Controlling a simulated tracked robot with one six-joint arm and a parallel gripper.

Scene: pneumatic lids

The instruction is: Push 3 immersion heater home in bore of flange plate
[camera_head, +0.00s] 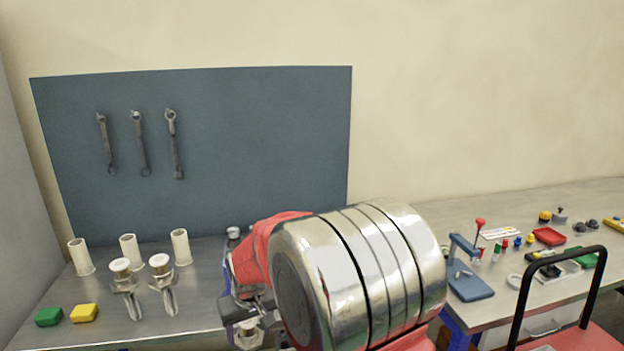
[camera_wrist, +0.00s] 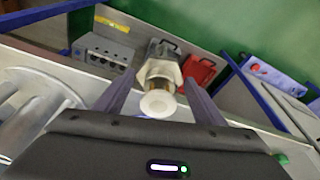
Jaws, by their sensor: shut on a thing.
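My gripper (camera_wrist: 160,100) is shut on an immersion heater (camera_wrist: 158,103) with a white round cap and a metal hex collar, seen nearly end-on between the two fingers in the wrist view. Two more immersion heaters, the left one (camera_head: 122,277) and the right one (camera_head: 160,275), show white caps and bent metal rods at the left bench. A silver round part (camera_wrist: 40,112) at the left of the wrist view may be the flange plate; its bores are unclear.
White tubes (camera_head: 180,247) stand at the back of the left bench, with a green block (camera_head: 49,316) and a yellow block (camera_head: 84,313) in front. A blue press (camera_head: 470,284) and small parts stand on the right bench. A red cart (camera_head: 578,338) is at lower right.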

